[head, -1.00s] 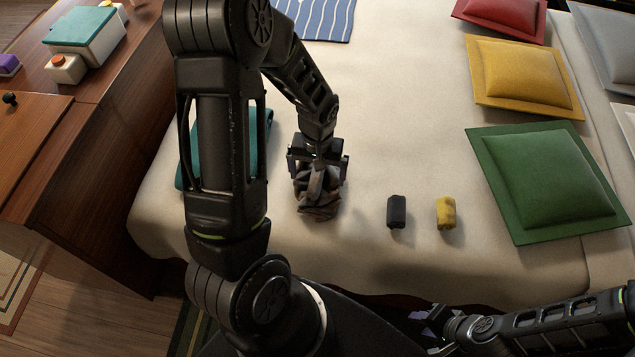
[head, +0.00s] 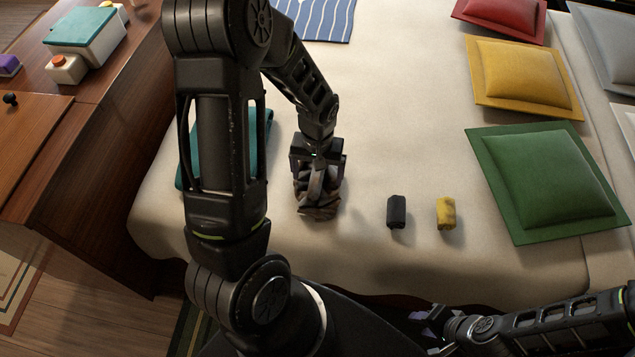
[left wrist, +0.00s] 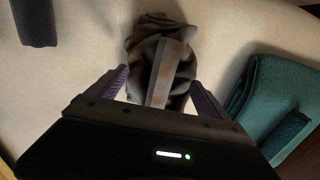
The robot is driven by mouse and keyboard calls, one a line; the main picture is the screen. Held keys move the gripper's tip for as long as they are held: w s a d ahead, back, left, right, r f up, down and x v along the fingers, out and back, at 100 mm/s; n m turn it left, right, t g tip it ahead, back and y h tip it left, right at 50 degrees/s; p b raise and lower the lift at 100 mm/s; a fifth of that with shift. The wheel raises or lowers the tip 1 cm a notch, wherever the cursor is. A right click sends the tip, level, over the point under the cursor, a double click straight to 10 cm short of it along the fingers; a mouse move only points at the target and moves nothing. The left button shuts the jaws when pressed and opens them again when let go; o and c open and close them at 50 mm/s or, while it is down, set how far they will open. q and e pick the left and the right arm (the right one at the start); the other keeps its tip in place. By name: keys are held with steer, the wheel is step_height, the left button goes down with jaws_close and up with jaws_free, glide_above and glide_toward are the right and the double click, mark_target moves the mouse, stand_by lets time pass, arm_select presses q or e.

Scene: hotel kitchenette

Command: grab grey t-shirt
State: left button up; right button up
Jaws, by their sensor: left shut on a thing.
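The grey t-shirt (head: 319,198) is a crumpled, dark grey-brown bundle on the bed, left of the middle in the head view. It also shows in the left wrist view (left wrist: 160,55), with a lighter band down its middle. My left gripper (head: 318,174) points down at it and is shut on it, with its purple-padded fingers (left wrist: 160,80) on either side of the cloth. The t-shirt still appears to lie on the bed. My right gripper (head: 424,319) is low at the bottom right, away from the t-shirt; its jaw opening is unclear.
A black roll (head: 397,212) and a yellow roll (head: 446,213) lie right of the t-shirt. A folded teal cloth (head: 262,135) lies left, partly behind my left arm. Red, yellow and green cushions (head: 545,180) line the right side. A wooden cabinet (head: 90,140) stands left.

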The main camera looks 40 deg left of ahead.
arm_select(q)
steer(key=shift+s+f, duration=0.1)
steer(key=c, duration=0.4)
steer(key=shift+o, duration=0.2)
steer(key=shift+r, duration=0.35)
steer(key=c, duration=0.6)
step_height(320, 180, up, 9)
steer(key=shift+r+p, duration=0.2)
steer(key=shift+p, duration=0.2)
jaws_close()
